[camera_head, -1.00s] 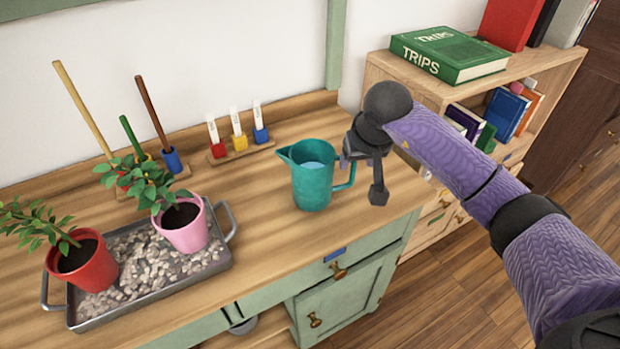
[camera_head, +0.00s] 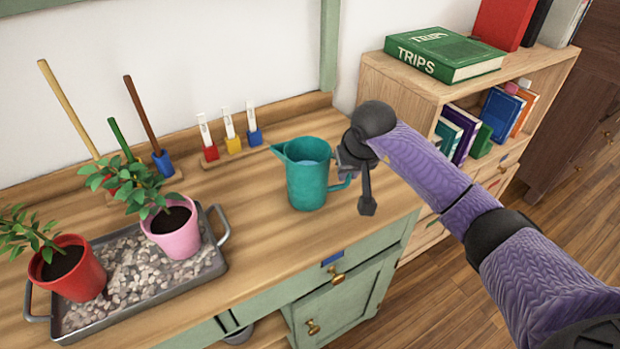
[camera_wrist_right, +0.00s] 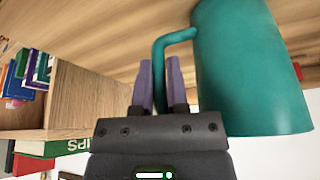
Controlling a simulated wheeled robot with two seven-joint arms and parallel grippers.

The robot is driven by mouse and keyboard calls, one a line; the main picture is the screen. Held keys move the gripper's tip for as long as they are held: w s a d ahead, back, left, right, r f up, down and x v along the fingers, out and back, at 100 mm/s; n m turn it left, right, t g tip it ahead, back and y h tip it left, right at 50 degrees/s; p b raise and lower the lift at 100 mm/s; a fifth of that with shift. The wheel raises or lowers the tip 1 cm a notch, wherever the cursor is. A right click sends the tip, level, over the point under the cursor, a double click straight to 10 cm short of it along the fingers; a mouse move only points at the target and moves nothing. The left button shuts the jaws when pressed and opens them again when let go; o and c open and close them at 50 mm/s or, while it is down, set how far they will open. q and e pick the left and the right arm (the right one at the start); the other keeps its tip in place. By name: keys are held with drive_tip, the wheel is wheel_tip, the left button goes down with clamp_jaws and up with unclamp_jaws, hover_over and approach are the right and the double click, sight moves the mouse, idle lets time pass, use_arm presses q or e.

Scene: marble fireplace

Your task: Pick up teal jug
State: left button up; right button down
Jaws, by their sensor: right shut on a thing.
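The teal jug (camera_head: 307,184) stands upright on the wooden counter (camera_head: 262,262), its spout to the left and its handle to the right. Pale blue shows inside its mouth. My right gripper (camera_head: 349,177) is at the handle side, and its dark body hides part of the handle. In the right wrist view, the purple fingers (camera_wrist_right: 160,82) are at the handle, with its vertical bar (camera_wrist_right: 160,75) between them, and the jug body (camera_wrist_right: 245,75) is to the right. The right gripper is shut on the handle. My left gripper is not in view.
A metal tray (camera_head: 215,268) of pebbles holds a red pot (camera_head: 75,275) and a pink pot (camera_head: 175,238) with plants, left of the jug. A small stand with red, yellow and blue blocks (camera_head: 232,146) is behind. A bookshelf (camera_head: 400,92) stands at right.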

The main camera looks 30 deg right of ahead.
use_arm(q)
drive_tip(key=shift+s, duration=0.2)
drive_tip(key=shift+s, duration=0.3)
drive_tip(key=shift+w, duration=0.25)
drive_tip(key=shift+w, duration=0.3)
